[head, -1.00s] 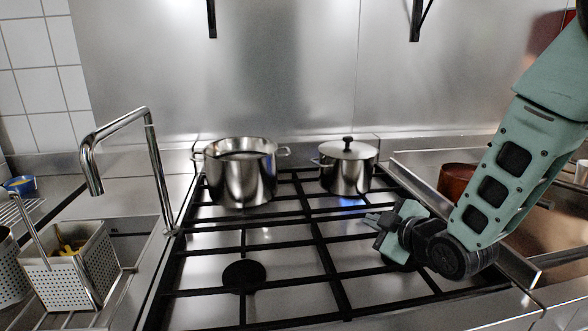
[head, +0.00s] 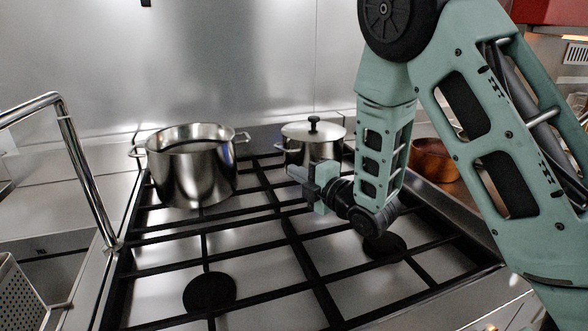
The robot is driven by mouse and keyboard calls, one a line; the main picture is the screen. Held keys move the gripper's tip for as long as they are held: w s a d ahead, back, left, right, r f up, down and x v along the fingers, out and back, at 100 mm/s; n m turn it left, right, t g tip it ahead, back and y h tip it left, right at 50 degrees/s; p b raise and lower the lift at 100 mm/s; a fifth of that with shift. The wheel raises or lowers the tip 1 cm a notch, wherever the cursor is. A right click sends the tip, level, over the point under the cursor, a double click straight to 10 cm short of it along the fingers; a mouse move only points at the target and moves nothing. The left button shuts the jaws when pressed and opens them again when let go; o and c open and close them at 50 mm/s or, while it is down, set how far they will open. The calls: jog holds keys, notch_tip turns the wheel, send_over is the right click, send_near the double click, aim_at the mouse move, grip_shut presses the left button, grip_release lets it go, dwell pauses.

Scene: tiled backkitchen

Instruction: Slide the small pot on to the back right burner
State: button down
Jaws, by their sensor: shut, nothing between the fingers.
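The small pot (head: 312,140) is steel with a lid and a black knob. It stands at the back right of the black stove grate (head: 287,229). Its lower front and right side are partly hidden by my gripper and arm. My gripper (head: 293,173) is shut and empty, low over the grate in front of the small pot. Its fingers point left. I cannot tell whether it touches the pot. The back right burner is hidden under the pot and my gripper.
A larger open steel pot (head: 191,172) stands at the back left of the grate. A front left burner (head: 209,292) and a front right burner (head: 384,246) are bare. A tap (head: 78,165) rises at left. A brown pot (head: 433,160) stands right of the stove.

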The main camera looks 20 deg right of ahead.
aim_at(309, 159)
jog(key=w+p, duration=0.2)
jog(key=w, duration=0.5)
jog(key=shift+w+r, duration=0.1)
jog(key=shift+w, duration=0.15)
jog(key=shift+d, duration=0.45)
jog(key=d, duration=0.1)
jog(key=d+b, duration=0.1)
jog(key=d, duration=0.1)
jog(key=shift+w+d+f, duration=0.1)
jog(key=shift+d+f, duration=0.1)
jog(key=shift+d, duration=0.1)
jog(key=shift+r, duration=0.1)
